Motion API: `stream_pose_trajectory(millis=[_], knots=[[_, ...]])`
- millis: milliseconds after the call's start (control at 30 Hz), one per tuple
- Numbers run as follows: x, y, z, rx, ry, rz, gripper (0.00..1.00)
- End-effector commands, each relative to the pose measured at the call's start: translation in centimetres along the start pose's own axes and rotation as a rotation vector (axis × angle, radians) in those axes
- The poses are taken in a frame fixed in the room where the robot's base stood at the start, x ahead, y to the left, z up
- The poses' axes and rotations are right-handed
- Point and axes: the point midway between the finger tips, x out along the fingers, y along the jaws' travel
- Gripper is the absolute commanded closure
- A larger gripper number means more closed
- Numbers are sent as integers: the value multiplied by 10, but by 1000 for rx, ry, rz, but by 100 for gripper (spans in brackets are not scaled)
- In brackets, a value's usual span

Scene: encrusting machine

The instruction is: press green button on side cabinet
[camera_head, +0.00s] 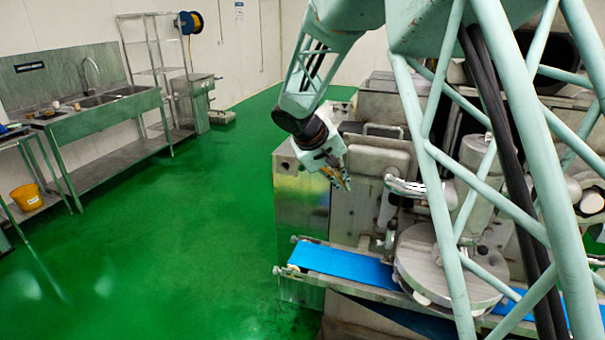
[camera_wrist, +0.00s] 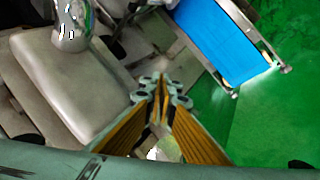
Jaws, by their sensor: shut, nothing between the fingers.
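My gripper (camera_head: 342,182) is shut and empty, hanging in front of the encrusting machine in the head view. Its two orange-brown fingers meet at the tips in the wrist view (camera_wrist: 161,84). A shiny metal cabinet (camera_head: 301,215) stands at the machine's left end, below and to the left of my gripper; I cannot tell for sure that it is the side cabinet. No green button can be made out in either view. A pale rounded panel (camera_wrist: 65,80) lies to the left of the fingertips in the wrist view, and the fingers appear apart from it.
A blue conveyor belt (camera_head: 345,264) runs along the machine's front, also in the wrist view (camera_wrist: 222,40). A round metal disc (camera_head: 425,262) sits over it. A sink bench (camera_head: 100,112) stands far left. The green floor (camera_head: 170,240) between is clear.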

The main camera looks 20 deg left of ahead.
Motion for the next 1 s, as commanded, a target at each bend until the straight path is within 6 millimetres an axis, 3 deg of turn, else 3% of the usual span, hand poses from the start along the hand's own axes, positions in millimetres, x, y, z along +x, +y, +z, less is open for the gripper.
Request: stream_pose_trajectory(millis=[33, 300, 600, 800, 1000], knots=[[4, -16, -10, -20, 19, 6, 100], [8, -82, -66, -102, 127, 37, 100], [6, -150, -112, -177, 229, 59, 100], [3, -172, -128, -200, 266, 65, 100], [2, -178, -131, -207, 275, 67, 100]])
